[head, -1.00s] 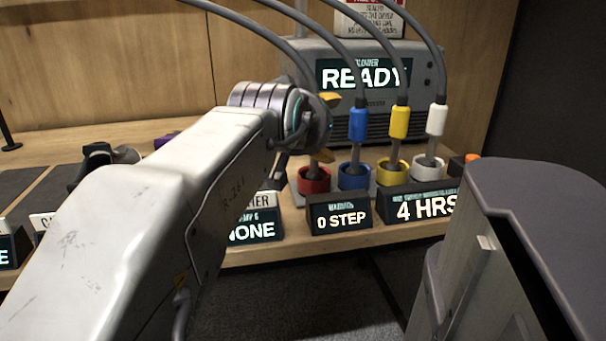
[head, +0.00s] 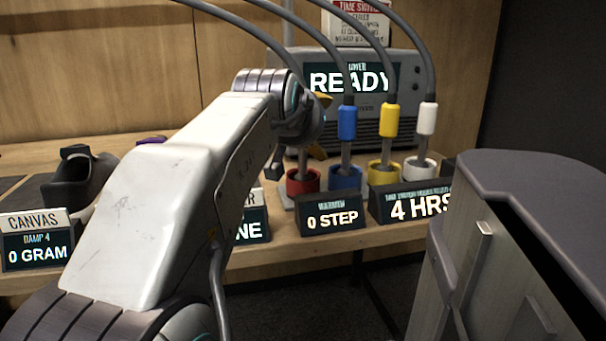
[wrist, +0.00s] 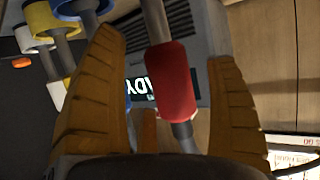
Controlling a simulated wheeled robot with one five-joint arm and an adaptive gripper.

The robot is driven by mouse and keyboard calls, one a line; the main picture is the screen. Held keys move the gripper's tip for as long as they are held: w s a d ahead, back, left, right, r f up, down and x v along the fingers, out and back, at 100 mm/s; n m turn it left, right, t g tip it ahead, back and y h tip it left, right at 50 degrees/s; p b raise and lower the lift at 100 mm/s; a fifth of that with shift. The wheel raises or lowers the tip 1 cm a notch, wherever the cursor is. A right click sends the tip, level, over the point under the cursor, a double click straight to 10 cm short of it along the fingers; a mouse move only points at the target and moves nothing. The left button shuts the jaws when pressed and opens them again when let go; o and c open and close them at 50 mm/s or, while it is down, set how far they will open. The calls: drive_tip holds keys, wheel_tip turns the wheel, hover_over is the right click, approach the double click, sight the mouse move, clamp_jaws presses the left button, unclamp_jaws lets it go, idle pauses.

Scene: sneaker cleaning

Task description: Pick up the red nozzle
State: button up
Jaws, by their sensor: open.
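The red nozzle (wrist: 171,82) shows in the wrist view as a red sleeve on a grey hose, between the two orange-brown fingers of my gripper (wrist: 168,95). The fingers are open, with visible gaps on both sides of the sleeve. In the head view my gripper (head: 318,122) is mostly hidden behind my arm's wrist, above the red cup (head: 303,181). The red sleeve is hidden there. A grey stem stands in the red cup, below my gripper.
Blue (head: 347,123), yellow (head: 389,120) and white (head: 427,118) nozzles stand in matching cups close to the right. The grey blower (head: 410,72) is behind. Signs reading "0 STEP" (head: 333,214) and "4 HRS" (head: 408,201) stand in front. A dark shoe (head: 80,180) is at left.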

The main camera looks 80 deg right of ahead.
drive_tip(key=shift+r, duration=0.1)
drive_tip(key=c, duration=1.4)
